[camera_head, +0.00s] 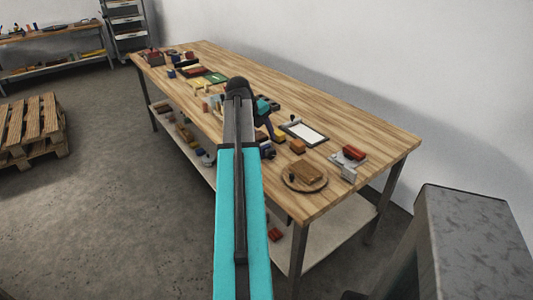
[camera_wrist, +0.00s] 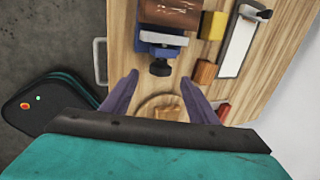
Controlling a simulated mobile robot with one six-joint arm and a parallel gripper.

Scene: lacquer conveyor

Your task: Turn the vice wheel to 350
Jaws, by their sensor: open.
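A blue vice (camera_wrist: 163,38) stands near the table edge in the wrist view, with a brown block (camera_wrist: 170,12) at its far side. A dark round knob, seemingly the vice wheel (camera_wrist: 160,69), sticks out from it toward my gripper. Any number or mark on the wheel is too small to read. My gripper (camera_wrist: 158,98) is open and empty, its two purple fingers apart on either side of the line to the knob and short of it. In the head view my arm hides the vice, and only part of the gripper shows.
The wooden table (camera_head: 330,115) carries a white board (camera_head: 303,132), an orange block (camera_head: 297,146), a round tray (camera_head: 290,184) with a brown block (camera_head: 307,171), and a red item (camera_head: 353,152). The strip along the wall is clear. A pallet (camera_head: 30,130) lies at left.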

